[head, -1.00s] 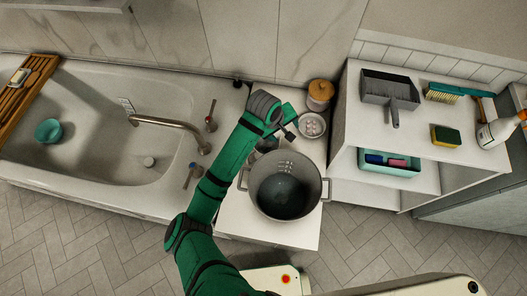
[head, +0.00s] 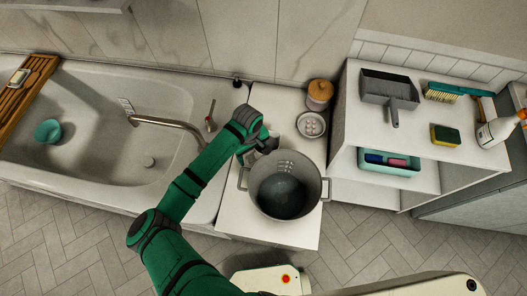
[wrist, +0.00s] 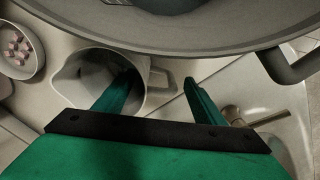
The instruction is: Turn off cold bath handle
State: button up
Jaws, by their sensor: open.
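The cold bath handle is hidden behind my green arm in the head view. The hot handle (head: 211,119) with a red mark stands on the tub rim beside the curved spout (head: 165,124). My gripper (head: 262,145) is over the white stand, right of the tub and close to the pot. In the wrist view my gripper (wrist: 158,80) is open, with one finger across the mouth of a pale jug (wrist: 75,80) and the other outside it; contact is unclear. A brassy metal fitting (wrist: 232,116) shows beyond the right finger; I cannot tell which tap part it is.
A large grey pot (head: 285,187) stands on the white stand (head: 240,215), very near my gripper. A small dish (head: 311,125) and a wooden-lidded jar (head: 319,94) are behind it. The bathtub (head: 90,175) is at left, with open floor in front.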

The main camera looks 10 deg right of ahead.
jog(key=shift+f, duration=2.25)
grip_shut()
